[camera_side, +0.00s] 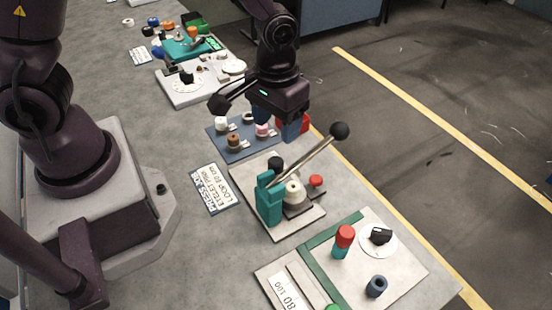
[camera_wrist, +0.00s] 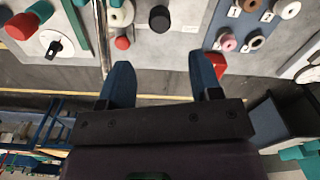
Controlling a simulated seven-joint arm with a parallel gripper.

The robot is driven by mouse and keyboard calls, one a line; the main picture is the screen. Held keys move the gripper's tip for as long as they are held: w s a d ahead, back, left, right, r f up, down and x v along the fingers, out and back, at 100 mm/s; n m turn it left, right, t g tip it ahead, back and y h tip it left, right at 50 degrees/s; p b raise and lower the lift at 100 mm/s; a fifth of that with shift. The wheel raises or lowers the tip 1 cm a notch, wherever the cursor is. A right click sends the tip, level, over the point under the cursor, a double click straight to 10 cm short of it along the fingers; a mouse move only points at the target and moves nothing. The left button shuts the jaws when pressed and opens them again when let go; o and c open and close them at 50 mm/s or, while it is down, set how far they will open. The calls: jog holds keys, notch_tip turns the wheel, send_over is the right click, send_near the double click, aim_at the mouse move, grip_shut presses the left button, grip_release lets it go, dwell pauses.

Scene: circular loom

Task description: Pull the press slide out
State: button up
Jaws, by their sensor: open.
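The press (camera_side: 270,202) has a teal body on a pale base plate. A metal lever (camera_side: 303,158) with a black ball knob slants up to the right over it. A cream spool-shaped part (camera_side: 293,190) sits on a dark slide piece (camera_side: 298,207), with a red knob (camera_side: 316,181) beside it. In the wrist view the red knob (camera_wrist: 122,42) and cream part (camera_wrist: 120,12) show at the top, beyond the fingertips. My gripper (camera_side: 291,130) is open and empty, above and behind the press; its two blue fingers show apart in the wrist view (camera_wrist: 161,75).
A blue board (camera_side: 218,146) with several small spools lies behind the press, with a red block (camera_side: 305,124) near my fingers. A printed card (camera_side: 217,188) lies left of the press. A dial panel (camera_side: 400,262) with a red-topped post stands in front.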

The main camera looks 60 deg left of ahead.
aim_at(276, 160)
notch_tip(276, 160, down, 10)
jog(key=shift+f, duration=0.1)
dwell(0.4)
jog(key=shift+a, duration=0.1)
grip_shut()
